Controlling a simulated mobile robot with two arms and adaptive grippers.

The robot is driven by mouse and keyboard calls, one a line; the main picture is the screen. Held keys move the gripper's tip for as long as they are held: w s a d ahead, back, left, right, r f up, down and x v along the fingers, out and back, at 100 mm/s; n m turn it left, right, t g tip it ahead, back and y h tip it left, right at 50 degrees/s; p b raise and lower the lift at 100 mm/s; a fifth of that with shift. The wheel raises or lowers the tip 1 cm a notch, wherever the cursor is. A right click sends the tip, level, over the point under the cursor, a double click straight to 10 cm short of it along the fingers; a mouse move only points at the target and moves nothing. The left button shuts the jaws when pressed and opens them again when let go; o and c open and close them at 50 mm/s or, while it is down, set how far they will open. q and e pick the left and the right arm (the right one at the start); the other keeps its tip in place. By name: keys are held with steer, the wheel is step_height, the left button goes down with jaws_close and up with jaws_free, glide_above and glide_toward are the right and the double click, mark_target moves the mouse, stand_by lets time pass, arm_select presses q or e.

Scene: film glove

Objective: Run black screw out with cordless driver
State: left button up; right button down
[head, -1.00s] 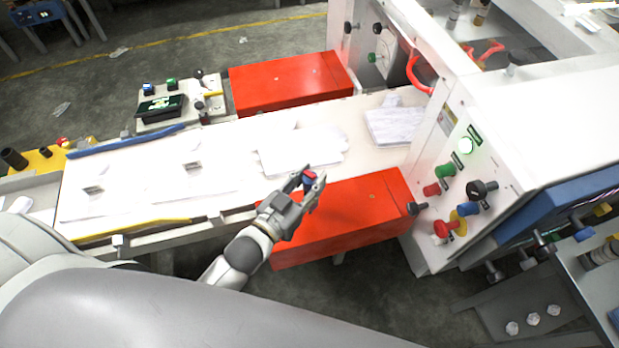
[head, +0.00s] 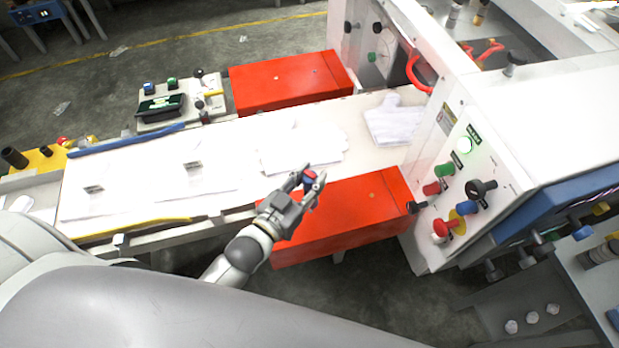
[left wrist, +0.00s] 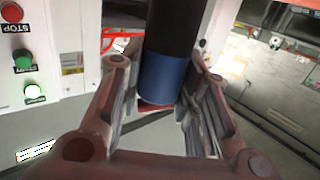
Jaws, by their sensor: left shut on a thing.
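My left gripper (head: 309,183) is over the red box at the front of the conveyor bed. It is shut on a cylindrical tool (head: 309,176), with blue and a little red showing at the fingertips. In the left wrist view the tool (left wrist: 166,75) is a thick cylinder, black above and blue at its lower end, between the two fingers. It may be the cordless driver; most of its shape is hidden. I cannot pick out the black screw for sure; a black knob-like part (head: 417,207) sticks out from the machine's side near the red box. My right gripper is not in view.
The white machine (head: 447,190) at right carries red, green, blue and black controls. The red box (head: 345,225) lies under my gripper, and another red box (head: 290,82) stands behind the white bed (head: 140,180). White gloves (head: 395,122) lie near the machine opening.

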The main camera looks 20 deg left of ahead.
arm_select(q)
steer(key=shift+f+p, duration=0.2)
steer(key=shift+p, duration=0.25)
stand_by(0.6)
steer(key=shift+r, duration=0.15)
stand_by(3.3)
steer(key=shift+r+p, duration=0.65)
steer(key=shift+p, duration=0.1)
steer(key=shift+r+p, duration=2.45)
steer(key=shift+r, duration=0.05)
steer(key=shift+f, duration=0.1)
steer(key=s+a+r+n+y+b, duration=0.3)
steer(key=s+b, duration=0.4)
steer(key=b, duration=0.3)
steer(key=a+r+y, duration=0.1)
steer(key=a, duration=0.1)
steer(key=shift+s+a+r+t+y, duration=0.3)
steer(key=shift+a+r, duration=0.05)
steer(key=shift+a, duration=0.05)
